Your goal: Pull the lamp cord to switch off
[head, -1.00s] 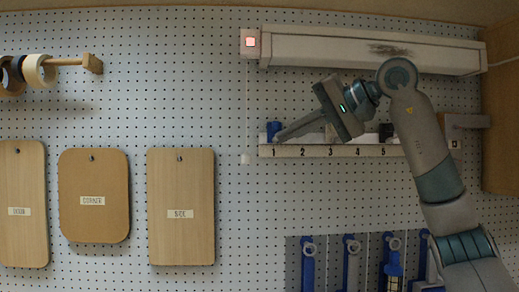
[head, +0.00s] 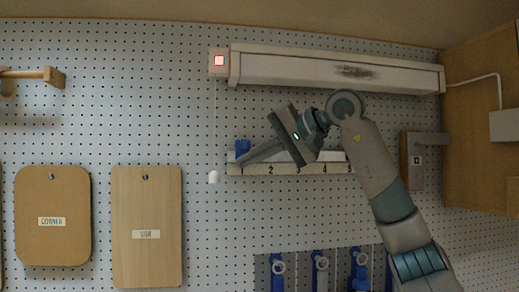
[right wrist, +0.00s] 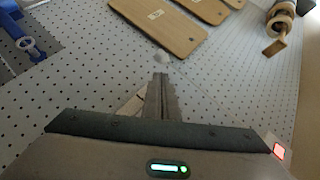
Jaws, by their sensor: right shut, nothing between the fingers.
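The lamp (head: 340,70) is a long pale fixture along the top of the pegboard, with a dark smudge on its front. A small box with a lit red square (head: 219,61) is at its left end; the red square also shows in the right wrist view (right wrist: 279,150). A thin cord (head: 215,125) hangs from the box to a white knob (head: 214,177). My right gripper (head: 239,162) is shut and empty, its tip a little right of the knob and slightly higher. In the right wrist view, the knob (right wrist: 160,57) lies just beyond my fingertips (right wrist: 160,78). My left gripper is out of view.
A numbered rail (head: 285,169) with a blue item (head: 242,147) lies behind my right gripper. Wooden boards (head: 147,225) hang at lower left, and blue tools (head: 320,270) hang below.

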